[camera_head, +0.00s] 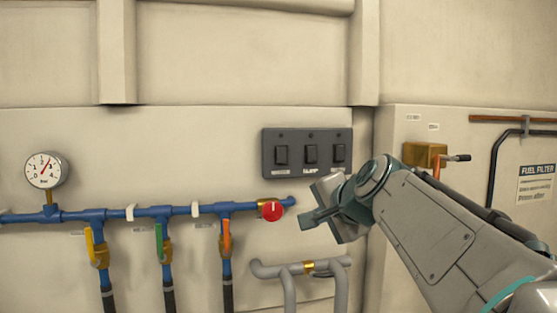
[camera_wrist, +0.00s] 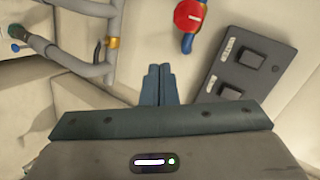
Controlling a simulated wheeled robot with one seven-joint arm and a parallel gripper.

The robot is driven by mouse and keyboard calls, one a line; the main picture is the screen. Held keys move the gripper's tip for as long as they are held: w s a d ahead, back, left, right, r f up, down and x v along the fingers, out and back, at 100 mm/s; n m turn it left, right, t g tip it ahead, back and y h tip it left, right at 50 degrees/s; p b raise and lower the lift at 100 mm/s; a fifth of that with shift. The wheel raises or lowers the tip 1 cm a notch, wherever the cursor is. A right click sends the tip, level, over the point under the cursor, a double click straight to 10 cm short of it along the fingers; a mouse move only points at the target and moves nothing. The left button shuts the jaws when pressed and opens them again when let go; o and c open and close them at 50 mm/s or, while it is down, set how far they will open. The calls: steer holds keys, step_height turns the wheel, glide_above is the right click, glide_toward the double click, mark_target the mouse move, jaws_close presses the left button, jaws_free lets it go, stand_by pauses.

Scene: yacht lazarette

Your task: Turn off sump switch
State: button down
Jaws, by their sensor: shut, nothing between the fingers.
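A dark grey switch panel (camera_head: 296,133) is on the wall, with three black rocker switches side by side: left (camera_head: 281,155), middle (camera_head: 311,153) and right (camera_head: 339,152). A small label (camera_head: 310,170) under the middle one seems to read "SUMP", but it is blurred. My gripper (camera_head: 308,220) is below the panel, apart from it, its fingers shut and empty. In the wrist view the fingertips (camera_wrist: 158,72) are together, and the panel (camera_wrist: 222,75) lies to their right, with two switches in sight. I cannot tell which positions the rockers are in.
A red round knob (camera_head: 272,211) ends the blue pipe (camera_head: 150,212) left of my gripper. Yellow, green and orange valve levers and a gauge (camera_head: 43,170) are further left. Grey pipes (camera_head: 300,268) run below. An orange-brown box with a lever (camera_head: 425,155) is right.

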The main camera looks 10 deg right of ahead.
mark_target(311, 158)
steer(key=w+d+r+m+t+h, duration=0.1)
steer(key=d+r+m+t, duration=0.2)
steer(key=r, duration=0.9)
steer(key=shift+w+d+m, duration=0.2)
steer(key=shift+d+m, duration=0.6)
steer(key=shift+d, duration=0.25)
steer(key=p+x, duration=0.2)
steer(key=x, duration=1.2)
steer(key=shift+w+r, duration=0.1)
